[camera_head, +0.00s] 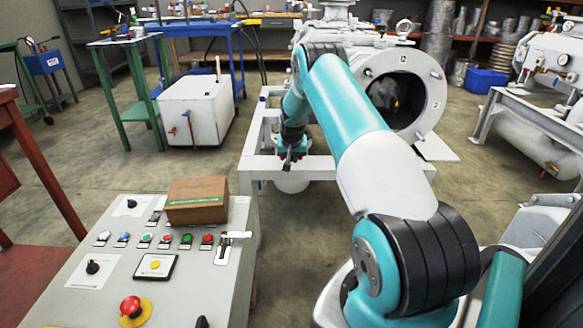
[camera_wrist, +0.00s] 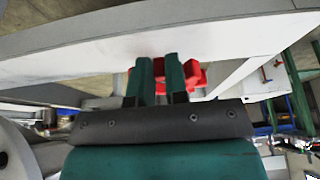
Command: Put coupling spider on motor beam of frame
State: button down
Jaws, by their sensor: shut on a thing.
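The red coupling spider (camera_wrist: 194,75) shows in the wrist view, held at the tips of my gripper (camera_wrist: 160,75). Its lobes stick out on the right side of the green fingers, and part of it is hidden behind them. A pale beam of the white frame (camera_wrist: 240,38) fills the space just beyond the fingertips. I cannot tell whether the spider touches it. In the head view my gripper (camera_head: 291,154) is low at the left part of the white frame (camera_head: 310,165). The spider is too small to tell there.
A control panel (camera_head: 180,240) with a cardboard box (camera_head: 197,200) on it stands at the front left. A large round flange (camera_head: 405,95) of the vacuum machine is right of my arm. A white tank (camera_head: 196,108) stands left of the frame, with open floor between.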

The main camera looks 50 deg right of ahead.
jog(key=shift+f+b, duration=0.3)
jog(key=shift+f, duration=1.3)
jog(key=shift+f, duration=0.15)
jog(key=c, duration=1.1)
grip_release()
jog(key=p+v, duration=0.3)
jog(key=v, duration=0.8)
jog(key=s+a+r+n+y, duration=0.15)
jog(key=a+r, duration=0.35)
jog(key=a, duration=0.5)
jog(key=a+r+n+y, duration=0.1)
jog(key=a+r+n, duration=0.3)
jog(key=a, duration=0.5)
jog(key=s+a+r+n+y, duration=0.1)
jog(key=a+r+n+y, duration=0.1)
jog(key=a+r, duration=0.65)
jog(key=s+a+r+n+y, duration=0.2)
jog(key=s+a+r+n, duration=0.15)
jog(key=s+a, duration=0.9)
jog(key=s+a+n+g, duration=0.1)
jog(key=s+a+n, duration=0.1)
jog(key=s, duration=0.3)
jog(key=s+a+r+n+g, duration=0.1)
jog(key=s+a+n, duration=0.1)
jog(key=s+a, duration=0.2)
jog(key=s+a+n+g+y, duration=0.1)
jog(key=s+a, duration=0.2)
jog(key=s, duration=0.3)
jog(key=shift+a+r+n, duration=0.25)
jog(key=shift+n, duration=0.15)
